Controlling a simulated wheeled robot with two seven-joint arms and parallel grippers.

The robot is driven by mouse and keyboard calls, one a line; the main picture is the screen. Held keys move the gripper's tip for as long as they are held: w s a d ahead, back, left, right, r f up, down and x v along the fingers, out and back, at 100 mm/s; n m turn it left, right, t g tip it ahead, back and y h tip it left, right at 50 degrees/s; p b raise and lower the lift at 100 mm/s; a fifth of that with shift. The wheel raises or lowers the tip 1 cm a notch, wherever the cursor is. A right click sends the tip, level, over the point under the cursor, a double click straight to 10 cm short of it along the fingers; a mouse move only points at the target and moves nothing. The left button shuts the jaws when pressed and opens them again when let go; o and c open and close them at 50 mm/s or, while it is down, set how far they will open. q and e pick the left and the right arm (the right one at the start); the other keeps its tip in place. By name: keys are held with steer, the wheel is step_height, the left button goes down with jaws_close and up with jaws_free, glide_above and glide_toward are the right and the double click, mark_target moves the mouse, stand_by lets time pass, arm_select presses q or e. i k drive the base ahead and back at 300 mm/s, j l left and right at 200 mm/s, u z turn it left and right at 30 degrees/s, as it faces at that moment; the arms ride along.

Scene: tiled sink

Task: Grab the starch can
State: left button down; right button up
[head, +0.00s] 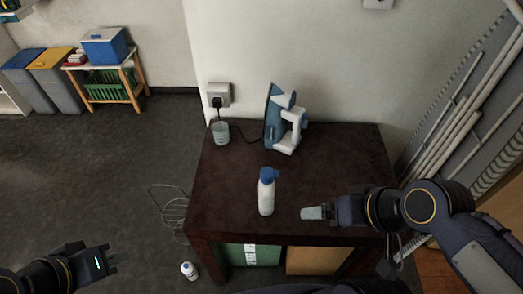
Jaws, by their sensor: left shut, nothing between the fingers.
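A white bottle-shaped can with a blue cap (266,195) stands upright on the dark table, near its front edge; I take it for the starch can. My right gripper (316,213) is over the table to the right of the can, apart from it, pointing left. A pale grey piece shows at its tip; I cannot tell whether it is a finger or a held thing. My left gripper (112,257) is shut and empty at the lower left, over the floor, away from the table.
The dark table (340,160) bears a blue and white iron (282,120) and a pale cup (220,132) at the back. A small white bottle (189,270) and a wire rack (172,212) are on the floor left of the table. Green (250,254) and tan boxes (315,261) sit beneath.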

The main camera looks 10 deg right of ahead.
mark_target(192, 273)
steer(key=k+j+u, duration=0.25)
steer(key=k, duration=0.2)
steer(key=k+j+u, duration=0.2)
steer(key=k, duration=0.25)
steer(key=i+j+z, duration=0.15)
steer(key=z, duration=0.2)
steer(key=j+z, duration=0.35)
steer(key=i+j+z, duration=0.1)
steer(key=j, duration=0.25)
steer(key=i+j, duration=0.2)
steer(key=j, duration=0.2)
steer(key=i+j+z, duration=0.15)
steer(key=j, duration=0.25)
steer(key=i+j+z, duration=0.1)
steer(key=j, duration=0.3)
steer(key=i+j+z, duration=0.1)
steer(key=j, duration=0.3)
steer(key=i+j, duration=0.1)
steer(key=j, duration=0.25)
steer(key=i+j, duration=0.1)
steer(key=j, duration=0.2)
steer(key=i+j, duration=0.1)
steer(key=j, duration=0.25)
